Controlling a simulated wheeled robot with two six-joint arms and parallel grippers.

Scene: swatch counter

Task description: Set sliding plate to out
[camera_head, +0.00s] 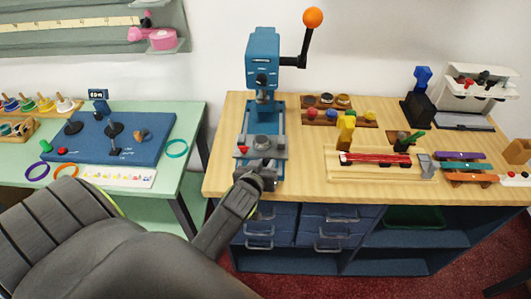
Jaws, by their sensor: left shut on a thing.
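The blue press (262,50) stands at the left part of the wooden counter, with a crank and an orange knob on its right. The grey sliding plate (262,143) lies low on the press's blue base, in front of the column, with a small red mark at its left. My left gripper (263,172) reaches in from the lower left and is shut at the plate's front edge. Its fingers hide what they hold, which looks like the front part of the plate. My right gripper is out of view.
The wooden counter (300,185) also bears a clamp fixture (380,160), a block of colored pieces (340,116) and a white machine (475,88). Blue drawers (322,215) are below. A green table (185,120) with a blue panel (85,130) stands at left.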

